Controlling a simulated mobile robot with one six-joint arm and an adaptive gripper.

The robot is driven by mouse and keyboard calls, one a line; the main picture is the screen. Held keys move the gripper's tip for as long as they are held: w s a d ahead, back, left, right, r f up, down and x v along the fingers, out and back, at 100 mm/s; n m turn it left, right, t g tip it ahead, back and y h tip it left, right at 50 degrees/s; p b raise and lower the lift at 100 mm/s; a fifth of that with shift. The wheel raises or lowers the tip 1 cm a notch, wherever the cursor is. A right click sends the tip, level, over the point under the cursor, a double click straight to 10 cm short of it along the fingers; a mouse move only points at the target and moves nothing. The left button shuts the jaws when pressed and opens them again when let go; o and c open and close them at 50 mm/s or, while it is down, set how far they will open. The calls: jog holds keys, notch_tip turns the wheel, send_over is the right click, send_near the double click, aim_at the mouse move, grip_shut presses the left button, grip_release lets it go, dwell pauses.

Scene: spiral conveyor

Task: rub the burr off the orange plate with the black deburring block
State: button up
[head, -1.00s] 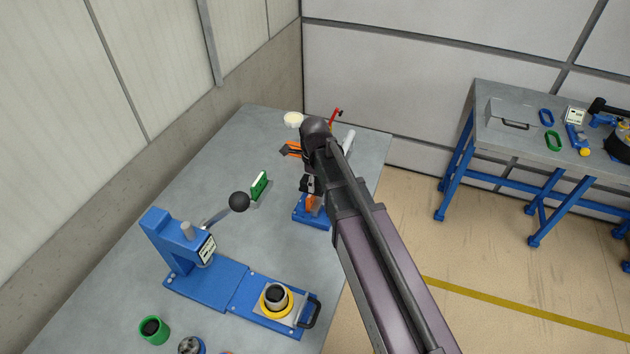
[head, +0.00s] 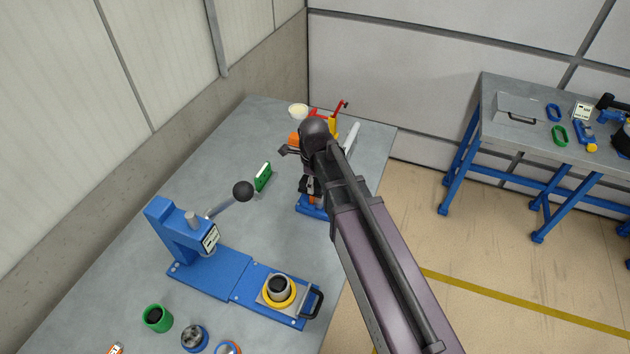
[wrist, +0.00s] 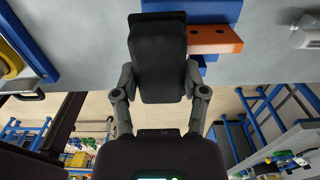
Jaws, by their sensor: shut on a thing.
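My gripper (wrist: 160,92) is shut on the black deburring block (wrist: 160,50), with one finger on each side of it. The orange plate (wrist: 218,40) has dark holes and shows to the right of the block in the wrist view, at a blue fixture (wrist: 200,9). The block hides the plate's left part, so I cannot tell whether they touch. No burr can be made out. In the head view my arm covers most of the gripper and plate; the blue fixture (head: 308,207) shows beside my arm near the table's right edge.
A blue press (head: 180,235) with a black-knobbed lever (head: 243,191) stands at front left on the grey table. A green-faced block (head: 263,177) stands between it and my gripper. Another bench (head: 540,135) is at right.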

jog(key=shift+r, duration=0.1)
jog(key=shift+w, duration=0.1)
dwell(0.4)
jog(key=shift+w+d, duration=0.35)
jog(key=shift+w, duration=0.5)
jog(key=shift+w+d, duration=0.3)
jog(key=shift+w, duration=0.5)
jog(key=shift+w+d, duration=0.35)
jog(key=shift+w, duration=0.55)
jog(key=shift+w+d, duration=0.3)
jog(key=shift+w, duration=0.6)
jog(key=shift+r, duration=0.1)
notch_tip(320, 180, up, 6)
jog(key=p, duration=0.6)
